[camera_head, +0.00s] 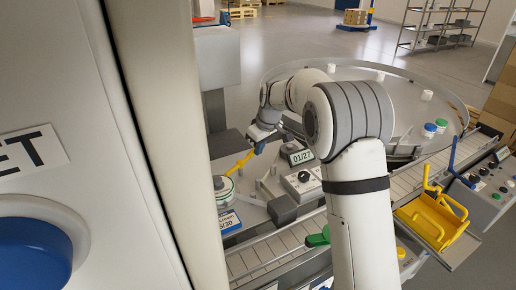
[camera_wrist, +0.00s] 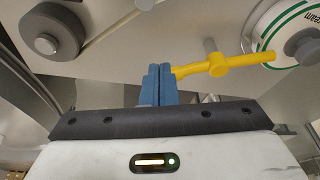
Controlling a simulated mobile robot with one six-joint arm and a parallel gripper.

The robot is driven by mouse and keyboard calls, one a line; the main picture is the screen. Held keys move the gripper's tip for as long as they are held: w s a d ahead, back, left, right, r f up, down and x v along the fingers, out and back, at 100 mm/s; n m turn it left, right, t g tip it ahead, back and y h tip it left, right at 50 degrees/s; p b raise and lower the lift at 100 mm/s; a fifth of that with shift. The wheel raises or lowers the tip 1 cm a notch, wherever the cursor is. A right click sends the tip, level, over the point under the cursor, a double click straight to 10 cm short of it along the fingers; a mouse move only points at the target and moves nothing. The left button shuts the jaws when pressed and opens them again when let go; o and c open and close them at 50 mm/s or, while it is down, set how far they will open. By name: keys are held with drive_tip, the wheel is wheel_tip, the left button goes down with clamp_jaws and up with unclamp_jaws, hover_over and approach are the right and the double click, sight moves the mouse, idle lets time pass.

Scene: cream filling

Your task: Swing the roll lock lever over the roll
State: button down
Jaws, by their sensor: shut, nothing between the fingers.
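The yellow roll lock lever (camera_head: 240,162) shows near the middle of the head view, and it crosses the right half of the wrist view (camera_wrist: 218,66). It is mounted on a grey pin. The label roll (camera_wrist: 272,28), white with green lines, sits on a grey hub at the wrist view's top right; it also shows in the head view (camera_head: 223,188).
A grey roller (camera_wrist: 52,32) stands at the wrist view's upper left. A control box (camera_head: 300,180) with a display is close to my arm. A conveyor (camera_head: 270,245) runs along the front, and a yellow tray (camera_head: 433,222) with a handle stands at the right.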

drive_tip(key=shift+s+d+r+b, duration=0.15)
drive_tip(key=shift+s+d+b, duration=0.15)
drive_tip(key=shift+s+d, duration=0.25)
drive_tip(key=shift+s+d+r+b, duration=0.1)
drive_tip(key=shift+s+d+b, duration=0.2)
drive_tip(key=shift+d, duration=0.35)
drive_tip(key=p+v, duration=0.5)
drive_tip(key=v, duration=0.5)
drive_tip(key=shift+s+d+r, duration=0.25)
drive_tip(key=shift+d, duration=0.2)
drive_tip(key=s+d+r+m+h, duration=0.1)
drive_tip(key=s+d+r+m, duration=0.15)
drive_tip(key=s+d, duration=0.45)
drive_tip(key=s+d+r+m, duration=0.2)
drive_tip(key=s+d+m, duration=0.1)
drive_tip(key=s, duration=0.7)
drive_tip(key=s+d+f+m, duration=0.2)
drive_tip(key=s, duration=0.6)
drive_tip(key=s+d+f+m+t+h, duration=0.1)
drive_tip(key=s+d+f+m, duration=0.1)
drive_tip(key=s, duration=0.7)
drive_tip(key=shift+d+f, duration=0.25)
drive_tip(key=shift+d, duration=0.2)
